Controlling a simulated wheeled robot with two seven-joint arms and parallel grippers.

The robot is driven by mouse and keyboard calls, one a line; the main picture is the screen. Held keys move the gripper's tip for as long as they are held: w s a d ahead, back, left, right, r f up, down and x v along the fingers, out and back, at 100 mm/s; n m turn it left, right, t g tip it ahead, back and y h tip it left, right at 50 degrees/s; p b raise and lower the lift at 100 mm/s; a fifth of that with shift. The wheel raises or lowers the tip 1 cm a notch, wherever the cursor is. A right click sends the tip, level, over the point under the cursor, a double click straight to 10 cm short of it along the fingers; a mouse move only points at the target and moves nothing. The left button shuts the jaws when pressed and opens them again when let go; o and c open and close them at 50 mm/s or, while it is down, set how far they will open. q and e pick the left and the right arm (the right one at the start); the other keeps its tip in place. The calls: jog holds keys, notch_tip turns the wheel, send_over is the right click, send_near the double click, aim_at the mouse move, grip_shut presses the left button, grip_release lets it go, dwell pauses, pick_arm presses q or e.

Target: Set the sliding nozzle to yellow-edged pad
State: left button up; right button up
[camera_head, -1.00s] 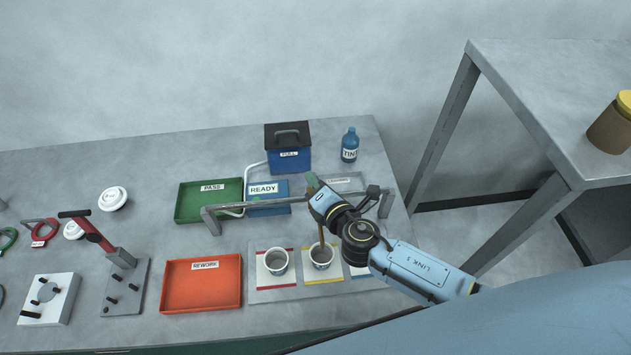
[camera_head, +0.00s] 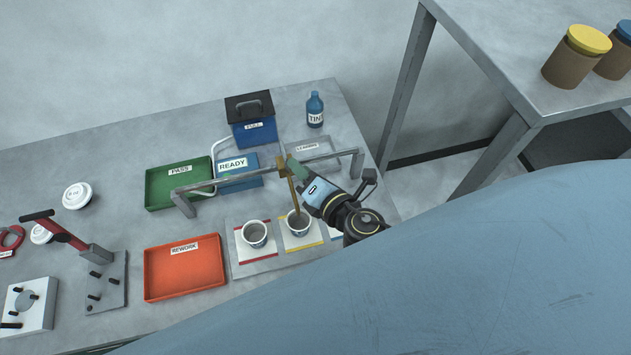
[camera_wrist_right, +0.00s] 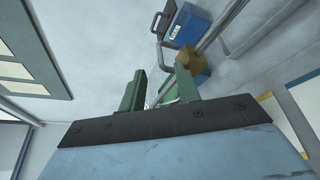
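The sliding nozzle (camera_head: 290,187) is a brown block with a thin tube, on a grey rail (camera_head: 235,180). Its tube points down toward the cup (camera_head: 298,222) on the yellow-edged pad (camera_head: 313,238). My right gripper (camera_head: 296,168) is beside the nozzle at the rail. In the right wrist view, my right gripper's green fingers (camera_wrist_right: 160,88) stand apart with a gap between them. The nozzle's brown block (camera_wrist_right: 190,62) shows by the right finger's tip; whether they touch is unclear. My left gripper is out of view.
A second cup (camera_head: 255,234) stands on the red-edged pad (camera_head: 243,252); a blue-edged pad is mostly hidden by my arm. A red REWORK tray (camera_head: 185,270), green PASS tray (camera_head: 178,185), blue READY block (camera_head: 238,175) and TINT bottle (camera_head: 315,110) surround the rail.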

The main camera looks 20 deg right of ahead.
jog(key=v, duration=0.5)
dwell(0.5)
